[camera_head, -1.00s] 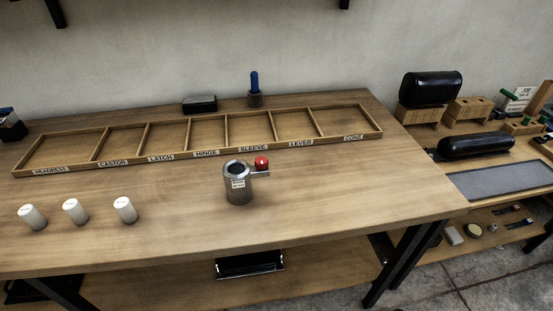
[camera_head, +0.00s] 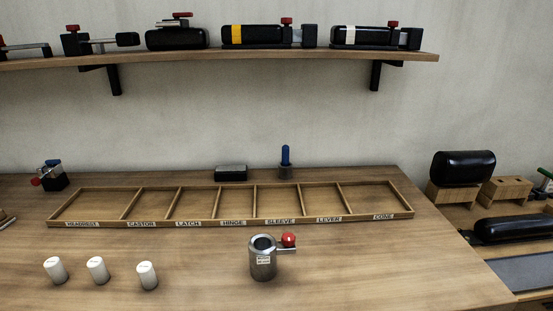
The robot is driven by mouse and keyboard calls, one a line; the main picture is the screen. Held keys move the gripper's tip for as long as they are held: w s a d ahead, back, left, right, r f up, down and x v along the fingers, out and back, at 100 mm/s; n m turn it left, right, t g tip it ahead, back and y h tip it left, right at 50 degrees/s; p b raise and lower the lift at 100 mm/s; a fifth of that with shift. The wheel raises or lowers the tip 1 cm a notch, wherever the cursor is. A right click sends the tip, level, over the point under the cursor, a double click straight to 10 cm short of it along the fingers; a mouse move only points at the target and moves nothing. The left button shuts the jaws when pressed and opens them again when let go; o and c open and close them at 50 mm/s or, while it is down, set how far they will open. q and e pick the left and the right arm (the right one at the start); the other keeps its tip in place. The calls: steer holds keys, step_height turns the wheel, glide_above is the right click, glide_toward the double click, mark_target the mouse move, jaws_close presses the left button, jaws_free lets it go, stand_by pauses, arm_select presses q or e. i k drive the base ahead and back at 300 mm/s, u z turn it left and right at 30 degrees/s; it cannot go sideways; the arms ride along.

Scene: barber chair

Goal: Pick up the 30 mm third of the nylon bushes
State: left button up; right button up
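The right bush stands slightly nearer the front than the others. Neither of my grippers is in view.
A wooden tray (camera_head: 235,222) with labelled, empty compartments lies behind the bushes. A metal cylinder (camera_head: 263,261) with a red-knobbed lever stands to their right. A dark block (camera_head: 231,173) and a blue-handled tool (camera_head: 285,158) stand behind the tray. A loaded shelf (camera_head: 240,56) hangs above.

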mark_target(56, 271)
steer(key=z, duration=0.3)
steer(key=k, duration=0.35)
steer(key=u, duration=1.45)
steer(key=i, duration=0.85)
steer(key=z, duration=0.15)
